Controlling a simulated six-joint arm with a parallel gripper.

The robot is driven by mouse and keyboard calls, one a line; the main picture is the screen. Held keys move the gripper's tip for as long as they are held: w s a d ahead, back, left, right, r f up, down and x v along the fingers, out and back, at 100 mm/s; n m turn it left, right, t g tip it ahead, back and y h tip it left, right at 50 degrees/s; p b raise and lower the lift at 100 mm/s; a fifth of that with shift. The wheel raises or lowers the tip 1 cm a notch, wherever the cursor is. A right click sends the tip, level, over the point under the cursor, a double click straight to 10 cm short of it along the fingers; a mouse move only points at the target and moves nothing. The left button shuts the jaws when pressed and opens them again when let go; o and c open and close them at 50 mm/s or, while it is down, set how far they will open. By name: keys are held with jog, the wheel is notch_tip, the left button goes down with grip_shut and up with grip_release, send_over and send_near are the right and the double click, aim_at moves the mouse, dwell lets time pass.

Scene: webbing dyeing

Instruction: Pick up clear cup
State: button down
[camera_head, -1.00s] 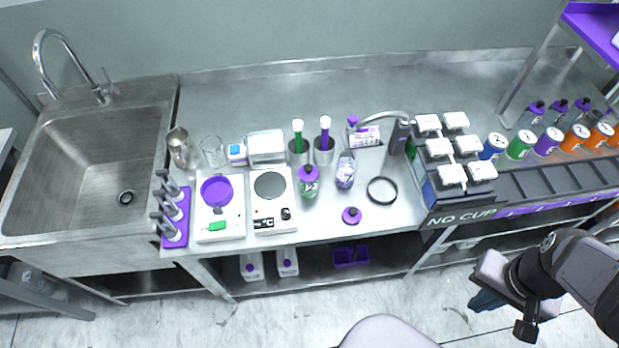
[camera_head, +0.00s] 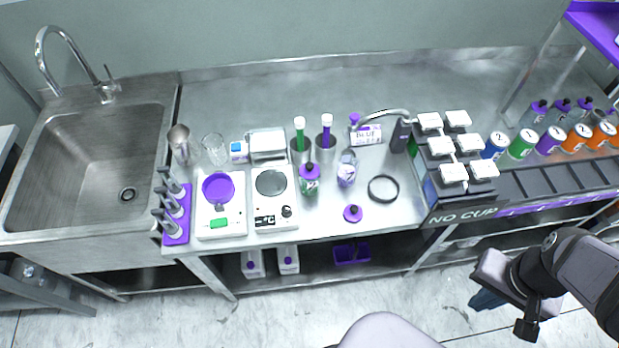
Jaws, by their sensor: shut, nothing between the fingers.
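The clear cup (camera_head: 215,150) is a transparent, empty-looking glass on the steel counter at the left. It stands between a metal cup (camera_head: 181,146) on its left and a small blue-and-white carton (camera_head: 238,152) on its right. My gripper (camera_head: 486,300) is at the lower right, in front of the counter and over the floor. It is far from the clear cup, is shut and holds nothing.
A sink (camera_head: 88,160) lies left of the cup. In front of the cup are a white scale with a purple dish (camera_head: 218,187) and a purple rack (camera_head: 176,229) with grey upright pieces. Green and purple bottles stand to the right. The counter behind is clear.

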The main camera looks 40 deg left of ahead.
dwell(0.4)
jog(key=c, duration=0.9)
grip_release()
